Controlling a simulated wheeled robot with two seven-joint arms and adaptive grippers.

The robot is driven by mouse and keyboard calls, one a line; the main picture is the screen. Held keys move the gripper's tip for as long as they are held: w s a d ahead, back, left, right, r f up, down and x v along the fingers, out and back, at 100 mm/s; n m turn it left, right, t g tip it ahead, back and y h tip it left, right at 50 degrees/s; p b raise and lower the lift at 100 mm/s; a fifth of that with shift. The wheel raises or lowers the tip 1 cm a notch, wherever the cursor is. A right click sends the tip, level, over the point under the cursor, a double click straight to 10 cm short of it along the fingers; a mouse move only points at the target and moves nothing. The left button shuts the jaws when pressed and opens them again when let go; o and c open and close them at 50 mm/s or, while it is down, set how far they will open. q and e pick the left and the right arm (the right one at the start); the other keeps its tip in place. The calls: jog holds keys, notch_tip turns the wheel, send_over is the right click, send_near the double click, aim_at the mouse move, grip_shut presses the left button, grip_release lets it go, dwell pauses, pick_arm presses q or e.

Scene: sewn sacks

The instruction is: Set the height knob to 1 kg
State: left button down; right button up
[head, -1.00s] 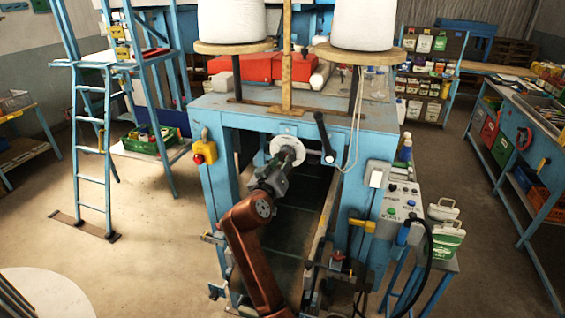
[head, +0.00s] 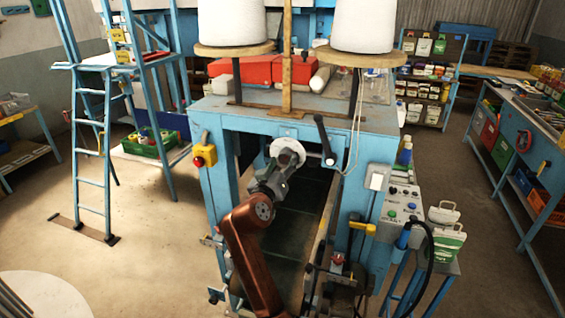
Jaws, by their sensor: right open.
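A round white dial (head: 289,148) sits on the front of the blue machine, below its top edge. I take it for the height knob's dial; its markings are too small to read. My right gripper (head: 281,164) is just in front of the dial, at its lower left, and overlaps its lower part. Its jaws are open and I see nothing held in them. The knob itself is hard to make out behind the gripper, and I cannot tell whether they touch. My left gripper is out of the view.
A black-handled lever (head: 324,140) stands just right of the dial. A yellow box with a red button (head: 205,155) is on the left post. A grey control panel (head: 401,200) is on the right. White cones (head: 362,25) stand above. The opening below the dial is dark.

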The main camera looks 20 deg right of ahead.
jog(key=v, duration=0.7)
jog(key=shift+s, duration=0.2)
jog(key=shift+a, duration=0.1)
